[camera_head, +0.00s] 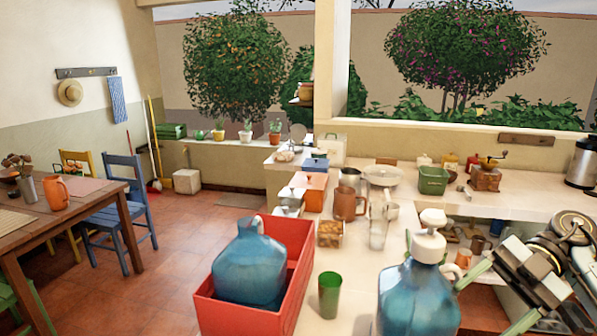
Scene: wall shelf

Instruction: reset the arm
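My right gripper (484,311) comes in at the lower right edge, with its arm folded up at the right side. Its two pale green fingers stand apart and point down to the left, with nothing seen between them. The upper finger is just right of a large blue jug (420,300) with a white cap; I cannot tell whether they touch. My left gripper and arm are not in view.
A red crate (301,262) holding another blue jug (249,268) stands at the near counter edge. A green cup (329,295) is between crate and capped jug. Pots and jars crowd the white counter (335,260). A table (75,218) and chairs stand left; floor between is open.

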